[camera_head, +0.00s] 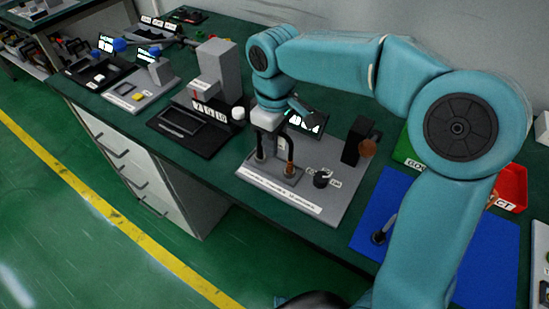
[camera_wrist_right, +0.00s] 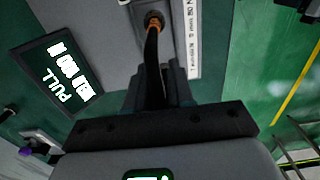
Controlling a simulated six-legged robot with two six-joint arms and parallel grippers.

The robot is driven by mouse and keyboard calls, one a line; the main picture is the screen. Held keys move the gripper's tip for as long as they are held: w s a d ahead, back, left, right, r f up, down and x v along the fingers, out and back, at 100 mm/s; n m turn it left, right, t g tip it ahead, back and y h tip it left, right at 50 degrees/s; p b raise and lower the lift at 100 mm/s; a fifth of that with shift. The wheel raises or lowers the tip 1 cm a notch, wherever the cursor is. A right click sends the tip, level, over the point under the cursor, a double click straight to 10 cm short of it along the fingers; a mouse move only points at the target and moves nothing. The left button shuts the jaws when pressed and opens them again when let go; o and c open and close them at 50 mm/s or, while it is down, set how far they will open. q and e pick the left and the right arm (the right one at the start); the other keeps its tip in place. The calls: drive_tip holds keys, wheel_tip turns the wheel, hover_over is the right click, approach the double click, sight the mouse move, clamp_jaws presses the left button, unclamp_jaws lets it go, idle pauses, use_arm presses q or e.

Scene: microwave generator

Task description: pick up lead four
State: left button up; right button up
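My right gripper (camera_head: 270,125) points down over the grey unit (camera_head: 322,197) on the bench, right above its leads. A dark lead (camera_head: 290,150) with an orange-brown end stands in a socket there. In the right wrist view the lead (camera_wrist_right: 152,55) runs from its orange-ringed socket toward my right gripper (camera_wrist_right: 155,85), between the two dark fingers. The fingers lie close on either side of it; whether they press on it is not clear. I cannot read which lead is number four. My left gripper is not in view.
A grey block-shaped device (camera_head: 215,75) stands left of the unit, behind a black tray (camera_head: 188,130). A lit screen reading PULL (camera_wrist_right: 62,72) is beside the lead. A blue mat (camera_head: 385,215), green bin (camera_head: 407,150) and red bin (camera_head: 513,187) lie to the right.

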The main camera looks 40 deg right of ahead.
clamp_jaws()
drive_tip(key=shift+r, duration=0.1)
